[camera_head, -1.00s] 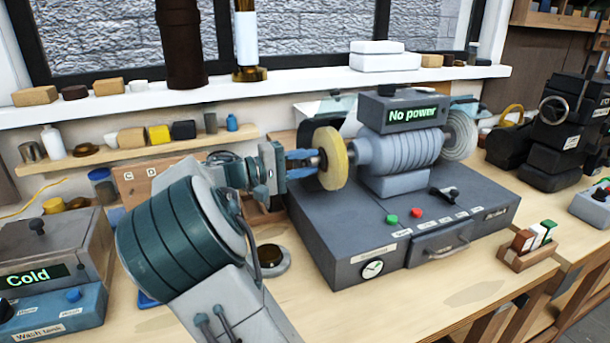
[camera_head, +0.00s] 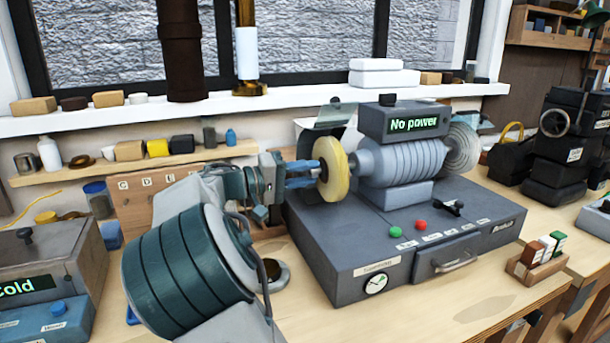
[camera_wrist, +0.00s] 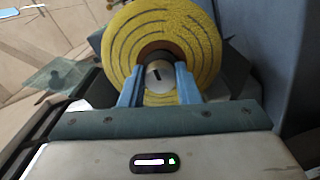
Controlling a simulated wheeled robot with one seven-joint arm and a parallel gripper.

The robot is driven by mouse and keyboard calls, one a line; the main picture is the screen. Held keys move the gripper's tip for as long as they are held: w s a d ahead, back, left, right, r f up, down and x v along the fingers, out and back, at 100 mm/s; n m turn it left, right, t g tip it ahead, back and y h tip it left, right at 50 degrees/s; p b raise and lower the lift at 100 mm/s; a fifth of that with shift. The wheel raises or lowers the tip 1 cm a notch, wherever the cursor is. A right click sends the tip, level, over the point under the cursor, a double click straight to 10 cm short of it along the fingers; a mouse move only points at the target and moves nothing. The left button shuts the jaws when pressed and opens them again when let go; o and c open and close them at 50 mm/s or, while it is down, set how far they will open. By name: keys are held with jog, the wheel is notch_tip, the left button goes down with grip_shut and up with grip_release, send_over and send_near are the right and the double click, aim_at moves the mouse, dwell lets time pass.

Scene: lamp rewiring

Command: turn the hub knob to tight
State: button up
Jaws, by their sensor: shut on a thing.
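The hub knob (camera_wrist: 159,76) is a small grey metal round with a dark slot, at the centre of the yellow buffing wheel (camera_wrist: 190,28). My gripper (camera_wrist: 158,84) has its two blue fingers on either side of the knob and is shut on it. In the head view my gripper (camera_head: 312,174) reaches in from the left to the hub of the wheel (camera_head: 334,170). The knob itself is hidden there by the fingers and the wheel. The wheel sits on the left end of the grey ribbed motor (camera_head: 403,162). The display (camera_head: 414,124) above reads "No power".
The machine's grey base (camera_head: 345,250) carries a green button (camera_head: 395,231), a red button (camera_head: 421,224), a dark lever and a dial. A wooden block holder (camera_head: 537,262) stands to its right. A grey box reading "Cold" (camera_head: 45,262) stands at the left.

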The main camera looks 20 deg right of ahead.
jog(key=o, duration=1)
jog(key=shift+a, duration=0.1)
jog(key=a, duration=1.3)
jog(key=shift+a, duration=0.35)
